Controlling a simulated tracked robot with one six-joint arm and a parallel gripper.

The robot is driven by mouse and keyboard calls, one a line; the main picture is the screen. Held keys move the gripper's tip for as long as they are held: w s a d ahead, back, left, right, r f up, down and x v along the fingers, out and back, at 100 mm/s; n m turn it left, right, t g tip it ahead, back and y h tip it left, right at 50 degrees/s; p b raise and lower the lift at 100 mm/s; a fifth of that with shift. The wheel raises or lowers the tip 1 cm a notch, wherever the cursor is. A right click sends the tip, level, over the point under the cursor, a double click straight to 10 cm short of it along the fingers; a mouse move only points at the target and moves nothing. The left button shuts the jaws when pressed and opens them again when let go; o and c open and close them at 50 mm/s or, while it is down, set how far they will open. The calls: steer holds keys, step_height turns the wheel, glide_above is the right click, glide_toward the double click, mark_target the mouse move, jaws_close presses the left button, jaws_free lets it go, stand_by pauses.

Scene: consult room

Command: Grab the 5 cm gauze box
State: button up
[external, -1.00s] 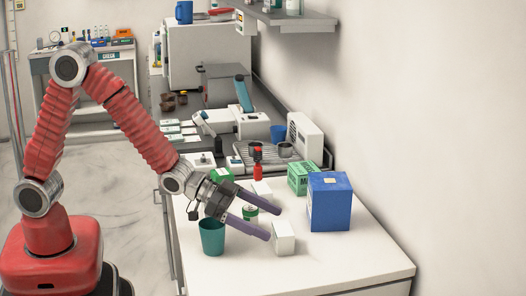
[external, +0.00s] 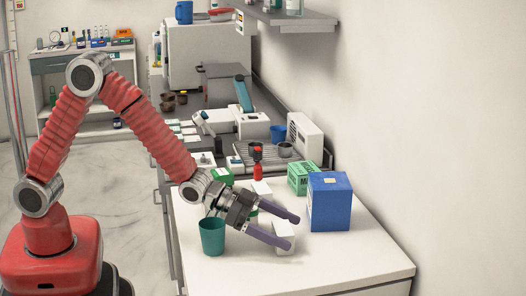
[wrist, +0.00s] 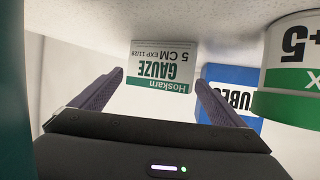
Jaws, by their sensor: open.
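The gauze box is a small white carton (external: 284,228) on the near part of the white bench. In the wrist view the gauze box (wrist: 160,62) appears upside down, with a green band and the words "GAUZE" and "5 CM". My gripper (external: 290,231) is open, its purple fingers pointing at the box from the left. In the external view one finger passes in front of the box and the other behind it. In the wrist view the box shows in the gap between the fingertips (wrist: 160,78). I cannot tell whether either finger touches it.
A teal cup (external: 212,238) stands close beside my wrist. A green-and-white container (wrist: 292,65) is near one finger. A blue box (external: 330,203) and a green box (external: 303,178) stand behind. The bench's front right is clear.

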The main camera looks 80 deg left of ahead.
steer(key=shift+x, duration=1.9)
steer(key=c, duration=1.1)
